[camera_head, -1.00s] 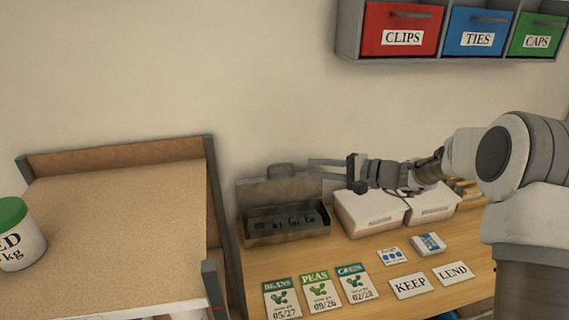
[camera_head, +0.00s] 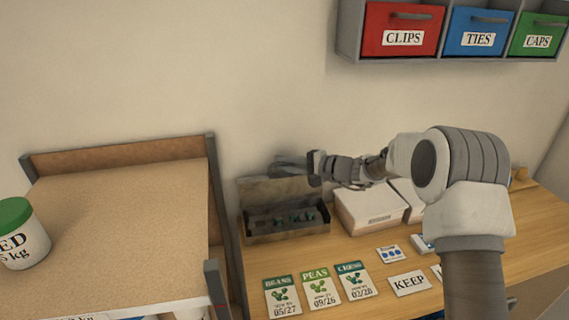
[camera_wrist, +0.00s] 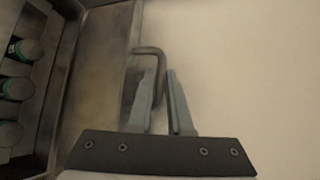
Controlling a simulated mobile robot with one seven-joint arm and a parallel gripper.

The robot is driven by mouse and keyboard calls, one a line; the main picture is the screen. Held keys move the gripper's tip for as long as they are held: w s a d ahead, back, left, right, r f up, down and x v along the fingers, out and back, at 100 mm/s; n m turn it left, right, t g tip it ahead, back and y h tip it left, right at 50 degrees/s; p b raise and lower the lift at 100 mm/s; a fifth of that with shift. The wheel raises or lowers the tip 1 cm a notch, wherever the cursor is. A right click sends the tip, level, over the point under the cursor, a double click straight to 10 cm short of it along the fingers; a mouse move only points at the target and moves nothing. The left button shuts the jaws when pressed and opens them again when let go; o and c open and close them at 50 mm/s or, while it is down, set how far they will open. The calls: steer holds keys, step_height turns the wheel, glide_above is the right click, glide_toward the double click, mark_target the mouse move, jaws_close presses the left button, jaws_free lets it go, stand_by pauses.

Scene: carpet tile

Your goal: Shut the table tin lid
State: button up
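The grey metal tin (camera_head: 288,232) stands on the wooden table against the wall. Its lid (camera_head: 270,190) is up, leaning at the back, and several small dark green-banded things show inside the tin. My gripper (camera_head: 277,166) is at the top edge of the lid and covers its handle in the head view. In the wrist view the bent lid handle (camera_wrist: 149,50) reaches out from the lid's edge, with its outer bar between the fingers of my gripper (camera_wrist: 163,76). The fingers are apart with a gap between them. I cannot tell whether either touches the handle.
White boxes (camera_head: 366,214) stand right of the tin, below my arm. A shelf unit (camera_head: 125,225) with a green-lidded tub (camera_head: 22,243) stands left. Labelled bins (camera_head: 402,28) hang above.

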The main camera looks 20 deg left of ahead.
jaws_close()
stand_by(1.1)
steer(key=shift+s+d+f+b, duration=0.1)
steer(key=shift+d+f+b, duration=0.05)
steer(key=shift+b, duration=0.45)
